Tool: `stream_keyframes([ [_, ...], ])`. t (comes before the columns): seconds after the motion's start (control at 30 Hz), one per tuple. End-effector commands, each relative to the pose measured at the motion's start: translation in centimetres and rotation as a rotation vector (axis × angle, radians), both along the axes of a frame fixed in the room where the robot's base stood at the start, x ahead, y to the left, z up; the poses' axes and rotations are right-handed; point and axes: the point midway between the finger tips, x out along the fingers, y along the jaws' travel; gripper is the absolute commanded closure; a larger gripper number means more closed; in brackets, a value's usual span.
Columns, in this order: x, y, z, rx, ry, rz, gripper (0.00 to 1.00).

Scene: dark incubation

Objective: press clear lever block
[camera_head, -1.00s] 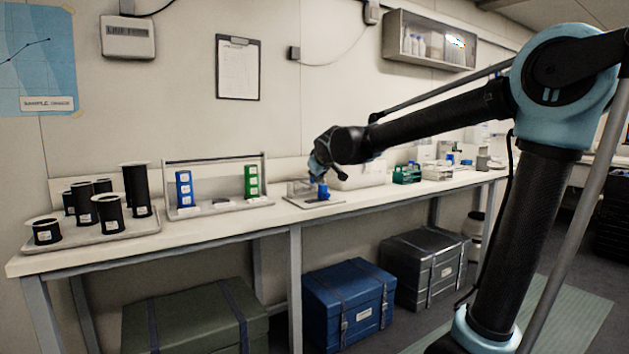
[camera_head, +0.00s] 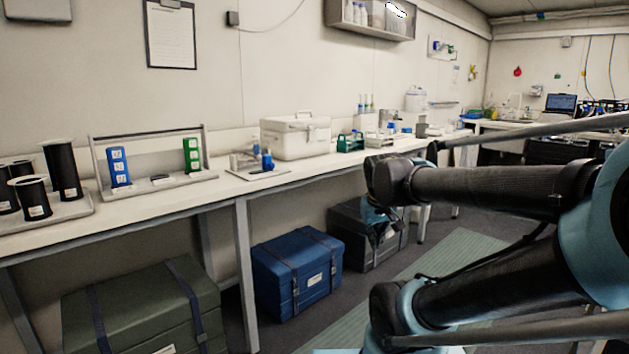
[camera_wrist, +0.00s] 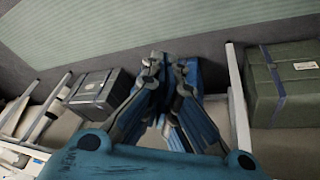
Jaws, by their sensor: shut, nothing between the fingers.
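The clear lever block (camera_head: 243,160) appears to be the small see-through piece with a blue lever (camera_head: 267,161) on a flat plate on the bench; its details are too small to tell. It is not visible in the wrist view. My gripper (camera_head: 384,238) points down in front of the dark grey case, off the bench and to the right of the block, well apart from it. In the wrist view my gripper (camera_wrist: 168,63) has its fingers drawn together with nothing held, above the floor boxes.
A white cooler box (camera_head: 296,139) stands right of the block, and a rack (camera_head: 155,182) with blue and green blocks stands left. Black cylinders (camera_head: 63,170) are farther left. A blue crate (camera_head: 297,275), dark grey case (camera_head: 362,240) and green case (camera_head: 142,310) sit on the floor.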

Motion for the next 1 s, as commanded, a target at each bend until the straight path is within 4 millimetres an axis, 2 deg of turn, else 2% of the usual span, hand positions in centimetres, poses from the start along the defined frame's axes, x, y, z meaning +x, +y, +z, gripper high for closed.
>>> stream_keyframes([
  [0.03,-2.0,-0.9,-1.5,0.014,0.031,-0.036,1.00],
  [0.13,-5.3,-1.7,-4.0,0.041,0.091,-0.084,1.00],
  [0.2,-7.0,-2.0,-5.3,0.058,0.123,-0.110,1.00],
  [0.33,-9.1,-2.1,-6.9,0.081,0.161,-0.139,1.00],
  [0.53,-10.0,-2.1,-7.6,0.090,0.179,-0.152,1.00],
  [0.97,-9.9,-2.1,-7.5,0.089,0.178,-0.150,1.00],
  [1.0,-9.3,-2.1,-7.9,0.088,0.187,-0.151,1.00],
])
